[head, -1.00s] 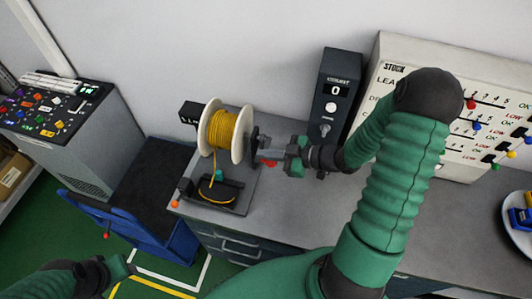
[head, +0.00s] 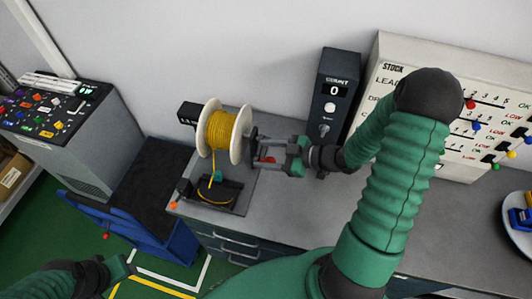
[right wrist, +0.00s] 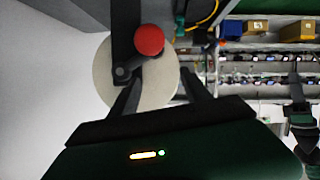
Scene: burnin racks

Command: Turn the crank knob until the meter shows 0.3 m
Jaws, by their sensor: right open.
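The red crank knob (head: 268,160) is on a dark crank arm at the right side of the white spool (head: 241,134), which is wound with yellow cable (head: 217,130). In the right wrist view the knob (right wrist: 149,40) and the crank arm (right wrist: 123,45) stand in front of the pale spool flange (right wrist: 104,75). My right gripper (head: 262,154) is open, its fingers on either side of the knob's area, not closed on it. The dark meter box (head: 188,113) sits behind the spool; its reading is hidden. My left gripper (head: 122,268) is low at the left, its jaws unclear.
A white stock board (head: 400,60) is at the right. A blue cart (head: 165,235) and a grey panel with coloured pieces (head: 50,105) stand left. The grey bench top (head: 285,205) is clear in front.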

